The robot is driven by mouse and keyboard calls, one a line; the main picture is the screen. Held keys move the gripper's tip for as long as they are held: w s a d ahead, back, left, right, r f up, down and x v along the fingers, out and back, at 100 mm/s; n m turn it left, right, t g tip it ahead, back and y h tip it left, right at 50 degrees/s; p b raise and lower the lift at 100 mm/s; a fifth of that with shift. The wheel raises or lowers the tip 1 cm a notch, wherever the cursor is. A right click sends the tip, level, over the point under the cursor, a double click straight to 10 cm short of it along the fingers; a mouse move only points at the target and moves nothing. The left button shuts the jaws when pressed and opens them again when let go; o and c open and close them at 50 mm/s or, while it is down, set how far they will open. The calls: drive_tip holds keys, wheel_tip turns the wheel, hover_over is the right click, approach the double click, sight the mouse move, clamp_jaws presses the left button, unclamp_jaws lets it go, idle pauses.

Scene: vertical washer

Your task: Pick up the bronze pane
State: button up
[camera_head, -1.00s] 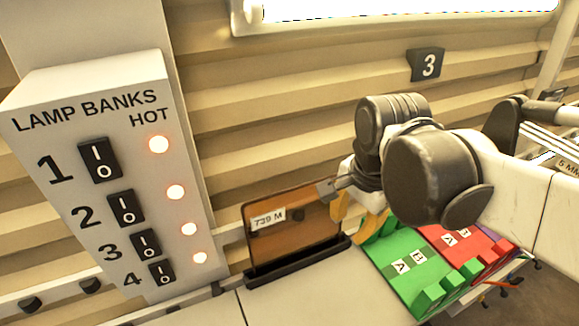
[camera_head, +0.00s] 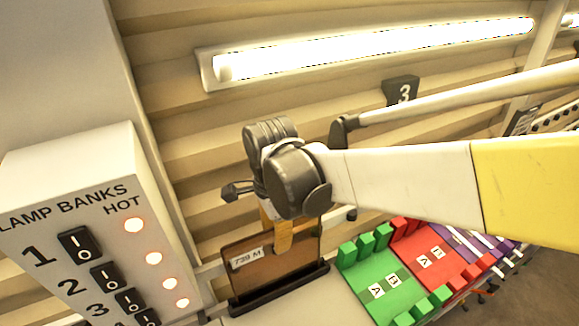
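The bronze pane (camera_head: 262,272) is a brown see-through sheet with a white label reading "739 M". It stands upright in a black slotted base (camera_head: 278,294) on a pale ledge. My gripper (camera_head: 283,245) is at the pane's upper edge, with a yellow-orange part pointing down and overlapping the pane. I cannot tell whether it touches the pane or is in front of or behind it. My wrist hides much of the gripper, and its finger gap is not clear.
A lamp bank box (camera_head: 75,170) with switches and lit lamps stands left of the pane. Green blocks (camera_head: 385,285) and red blocks (camera_head: 430,250) lie to the right.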

sight(277, 261)
wheel_tip(277, 261, down, 4)
drive_tip(key=shift+a+r, duration=0.1)
drive_tip(key=shift+r, duration=0.1)
clamp_jaws()
drive_tip(key=shift+s, duration=0.1)
drive_tip(key=shift+r, duration=0.1)
